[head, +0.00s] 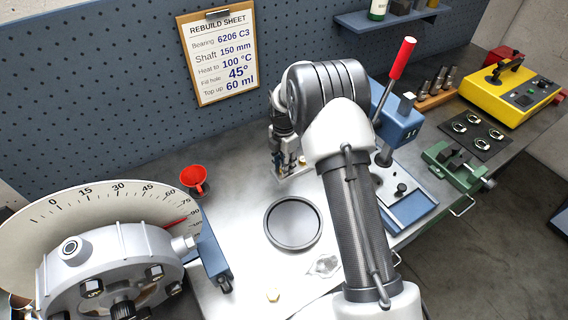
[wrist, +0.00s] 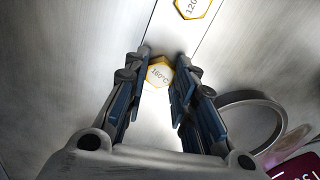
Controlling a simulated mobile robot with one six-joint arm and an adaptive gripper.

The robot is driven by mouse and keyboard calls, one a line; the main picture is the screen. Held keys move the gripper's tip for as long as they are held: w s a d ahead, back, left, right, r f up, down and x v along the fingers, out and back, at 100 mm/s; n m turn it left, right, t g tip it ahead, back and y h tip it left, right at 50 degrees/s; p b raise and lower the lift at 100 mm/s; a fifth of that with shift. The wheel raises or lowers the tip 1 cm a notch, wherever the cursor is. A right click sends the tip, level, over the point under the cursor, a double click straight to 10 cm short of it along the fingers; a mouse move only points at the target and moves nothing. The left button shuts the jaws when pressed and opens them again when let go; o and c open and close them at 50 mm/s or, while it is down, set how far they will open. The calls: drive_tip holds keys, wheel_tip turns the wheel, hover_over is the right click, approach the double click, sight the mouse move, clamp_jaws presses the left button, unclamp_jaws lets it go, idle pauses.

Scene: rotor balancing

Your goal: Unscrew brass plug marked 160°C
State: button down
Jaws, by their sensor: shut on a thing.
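The brass plug marked 160°C (wrist: 160,73) is a hexagonal head with a white face, seen in the wrist view between my fingertips. My gripper (wrist: 163,66) is shut on it, one blue-padded finger on each side. The plug sits at a pale metal strip (wrist: 169,25). A second brass hex plug marked 120° (wrist: 193,7) shows farther along this strip at the top edge. In the head view my gripper (head: 288,168) points down near the back of the bench, and the 160°C plug cannot be made out there.
A red funnel (head: 193,179) stands left. The blue press (head: 398,124) with a red-handled lever is close right of my arm. The dial and rotor housing (head: 110,260) fill the left front.

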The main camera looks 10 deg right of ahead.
drive_tip(key=n, duration=0.6)
drive_tip(key=shift+r, duration=0.1)
drive_tip(key=shift+r, duration=0.2)
drive_tip(key=shift+r+p, duration=0.65)
drive_tip(key=shift+r, duration=0.05)
drive_tip(key=shift+r, duration=0.15)
drive_tip(key=shift+r+p, duration=1.5)
drive_tip(key=shift+r, duration=0.9)
